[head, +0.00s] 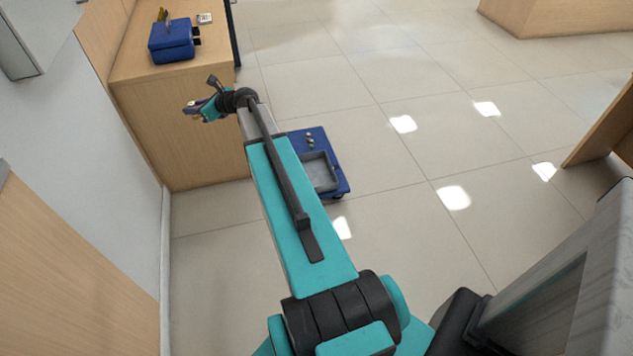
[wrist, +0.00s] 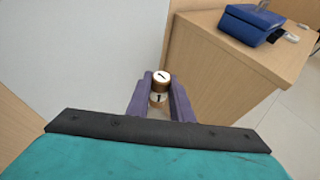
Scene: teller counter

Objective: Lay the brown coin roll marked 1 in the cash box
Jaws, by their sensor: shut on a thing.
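My gripper (wrist: 159,92) is shut on the brown coin roll (wrist: 161,76), whose end shows a 1. The roll stands out between the purple fingers in the wrist view. In the head view my gripper (head: 191,108) is in front of the wooden counter, apart from it, and the roll is too small to make out clearly. The blue cash box (head: 171,44) sits on the counter top, beyond my gripper. It also shows at the upper right of the wrist view (wrist: 248,27). Its inside is hard to see from here.
The wooden counter (head: 140,110) stands by a grey wall (head: 110,100). A blue cart (head: 338,186) with a grey tray and small objects stands on the floor, partly behind my arm. The floor at right is open.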

